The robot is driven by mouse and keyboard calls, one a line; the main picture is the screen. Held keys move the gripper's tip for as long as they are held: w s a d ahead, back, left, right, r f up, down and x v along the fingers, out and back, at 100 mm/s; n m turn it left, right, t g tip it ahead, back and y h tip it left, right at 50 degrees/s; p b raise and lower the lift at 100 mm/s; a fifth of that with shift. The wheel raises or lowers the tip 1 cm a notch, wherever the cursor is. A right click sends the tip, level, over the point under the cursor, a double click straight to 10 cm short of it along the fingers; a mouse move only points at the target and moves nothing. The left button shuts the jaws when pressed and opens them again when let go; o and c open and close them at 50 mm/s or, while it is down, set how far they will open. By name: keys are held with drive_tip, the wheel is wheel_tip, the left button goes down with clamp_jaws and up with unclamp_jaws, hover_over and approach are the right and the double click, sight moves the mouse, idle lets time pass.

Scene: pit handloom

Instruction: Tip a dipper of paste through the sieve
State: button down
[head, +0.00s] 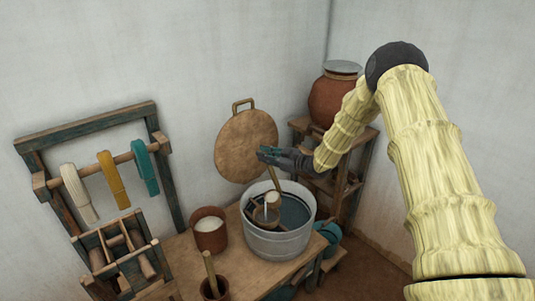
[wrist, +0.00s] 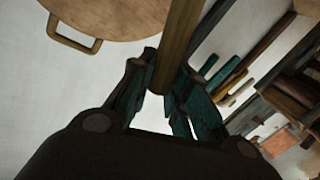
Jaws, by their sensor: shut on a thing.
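My gripper (head: 268,154) is shut on the wooden handle of the dipper (head: 274,182), above the grey metal tub (head: 282,243). The handle also runs up between the fingers in the wrist view (wrist: 178,45). The dipper's pale cup end is low, over the tub's mouth, and looks tilted. A brown round sieve (head: 254,215) sits at the tub's left side, just below the cup. A small pale streak shows between cup and sieve; I cannot tell whether it is paste. A reddish-brown pot (head: 210,240) with white paste stands left of the tub.
A small pot with a stick (head: 213,287) stands at the front of the wooden table (head: 180,257). A round wooden board (head: 240,145) is against the wall behind. A yarn rack (head: 85,123) is left; a shelf with a clay jar (head: 332,98) is right.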

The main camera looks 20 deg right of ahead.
drive_tip(key=s+a+f+n+h+b, duration=0.2)
drive_tip(key=s+a+f+n+b, duration=0.2)
drive_tip(key=a+f, duration=0.5)
drive_tip(key=s+a+f+n+h+b, duration=0.3)
drive_tip(key=s+a+f+n+b, duration=0.2)
drive_tip(key=a+f, duration=0.4)
drive_tip(key=shift+a+f+n+b, duration=0.35)
drive_tip(key=shift+a+n+b, duration=0.45)
drive_tip(key=shift+a+b, duration=0.8)
idle(5.0)
